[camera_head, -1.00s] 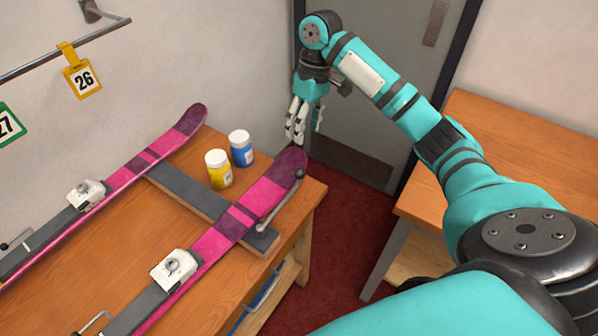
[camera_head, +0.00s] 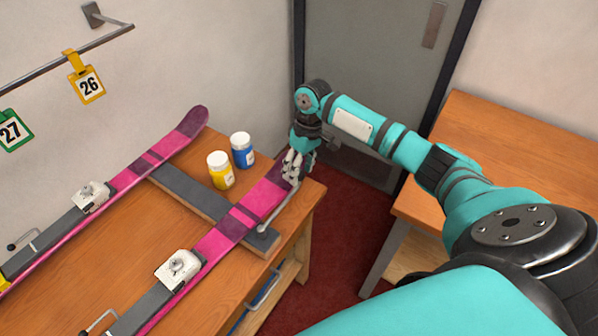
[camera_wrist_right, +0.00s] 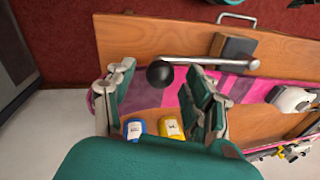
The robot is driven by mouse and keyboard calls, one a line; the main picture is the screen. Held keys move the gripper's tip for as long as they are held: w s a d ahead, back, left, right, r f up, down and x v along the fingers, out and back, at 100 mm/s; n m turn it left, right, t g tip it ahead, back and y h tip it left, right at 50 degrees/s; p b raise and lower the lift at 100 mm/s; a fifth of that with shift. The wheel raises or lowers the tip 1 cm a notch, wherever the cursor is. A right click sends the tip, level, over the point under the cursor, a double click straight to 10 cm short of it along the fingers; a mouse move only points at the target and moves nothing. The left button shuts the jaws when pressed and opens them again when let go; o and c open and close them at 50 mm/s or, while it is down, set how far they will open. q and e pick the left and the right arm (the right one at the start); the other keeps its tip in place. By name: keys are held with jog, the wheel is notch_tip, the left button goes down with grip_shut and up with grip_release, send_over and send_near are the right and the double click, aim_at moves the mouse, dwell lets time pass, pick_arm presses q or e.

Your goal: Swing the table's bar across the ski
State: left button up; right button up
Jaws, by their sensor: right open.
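The table's bar (camera_head: 280,211) is a thin metal rod on the end of a dark crosspiece (camera_head: 189,191). It lies along the right edge of the near pink ski (camera_head: 213,243), roughly parallel to it, not across it. In the right wrist view the bar (camera_wrist_right: 205,61) ends in a black ball knob (camera_wrist_right: 160,74). My right gripper (camera_head: 291,176) is at the ski's tip, over the knob end, and hides it in the head view. Its fingers are open, one on each side of the knob in the wrist view; I cannot tell whether they touch it. My left gripper is not in view.
A yellow jar (camera_head: 221,170) and a blue jar (camera_head: 242,150) stand on the wooden table (camera_head: 115,245) close to the gripper. A second pink ski (camera_head: 150,168) lies by the wall. Another wooden table (camera_head: 520,150) stands at right, with red floor between.

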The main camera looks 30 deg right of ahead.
jog(key=shift+s+a+f, duration=0.1)
jog(key=shift+a+f, duration=0.1)
jog(key=shift+f, duration=0.8)
grip_shut()
